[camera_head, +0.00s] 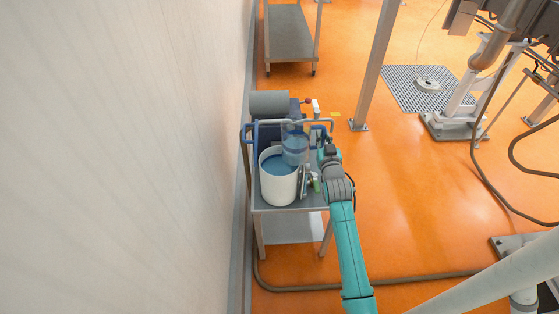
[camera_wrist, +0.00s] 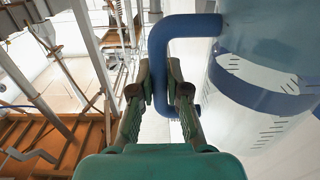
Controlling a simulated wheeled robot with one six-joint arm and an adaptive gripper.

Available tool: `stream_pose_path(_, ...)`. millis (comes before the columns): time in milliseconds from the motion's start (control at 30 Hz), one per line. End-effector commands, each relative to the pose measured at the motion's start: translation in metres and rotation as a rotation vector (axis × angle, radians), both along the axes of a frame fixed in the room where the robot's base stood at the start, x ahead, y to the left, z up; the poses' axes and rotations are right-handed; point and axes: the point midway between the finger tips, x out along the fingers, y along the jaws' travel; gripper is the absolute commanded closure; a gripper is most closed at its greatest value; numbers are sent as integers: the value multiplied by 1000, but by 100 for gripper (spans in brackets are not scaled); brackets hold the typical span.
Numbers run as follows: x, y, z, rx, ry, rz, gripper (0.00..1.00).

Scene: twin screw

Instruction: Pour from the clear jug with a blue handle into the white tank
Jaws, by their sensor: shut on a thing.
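The clear jug (camera_head: 295,150) with blue liquid in it is at the right rim of the white tank in the head view. In the wrist view the jug (camera_wrist: 262,85) fills the right side, with measuring marks and a blue band of liquid. Its blue handle (camera_wrist: 158,45) runs down between my fingers. My gripper (camera_wrist: 172,92) is shut on the handle; in the head view my gripper (camera_head: 325,150) is right of the jug. The white tank (camera_head: 279,187) stands on the cart with blue liquid inside. I cannot tell whether liquid is flowing.
The cart (camera_head: 290,209) stands close to the pale wall (camera_head: 150,150). A grey cylinder (camera_head: 269,103) lies at its back, and small fittings crowd its right side. A steel post (camera_head: 376,70) rises behind right. Orange floor (camera_head: 430,200) is open to the right.

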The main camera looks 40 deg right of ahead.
Motion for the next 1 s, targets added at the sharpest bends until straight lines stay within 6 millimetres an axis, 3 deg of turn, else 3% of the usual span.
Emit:
stream_pose_path(567, 1, 1, -1, 23, -20, 0, 100)
stream_pose_path(1000, 1, 1, 27, 22, -21, 0, 100)
